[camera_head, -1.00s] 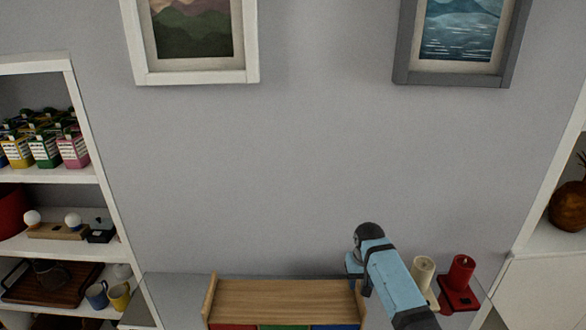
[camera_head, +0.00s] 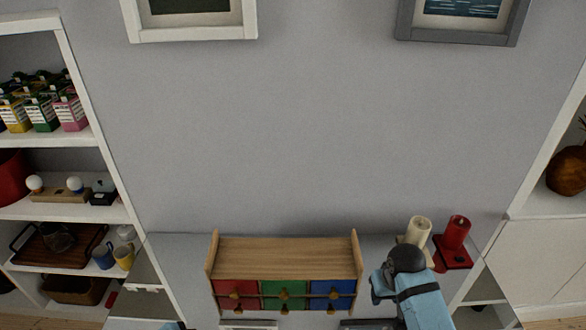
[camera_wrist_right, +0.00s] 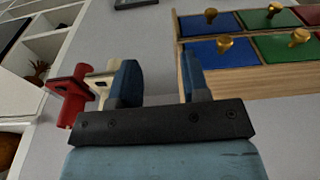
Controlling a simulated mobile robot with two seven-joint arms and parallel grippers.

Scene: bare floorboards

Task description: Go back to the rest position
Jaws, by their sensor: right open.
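My right gripper (camera_wrist_right: 158,84) is open and empty in the right wrist view, its two blue fingers apart. In the head view my right arm (camera_head: 420,300) is at the lower right, to the right of a wooden drawer box (camera_head: 285,252) with red, green and blue drawers. The drawer box also shows beyond the fingers in the right wrist view (camera_wrist_right: 245,78). In the head view only a small blue piece of my left arm (camera_head: 174,326) shows at the bottom edge; its gripper is not visible.
White shelves with goods (camera_head: 65,212) are at the left, and a white cabinet (camera_head: 545,250) is at the right. Two framed pictures (camera_head: 190,20) hang on the grey wall.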

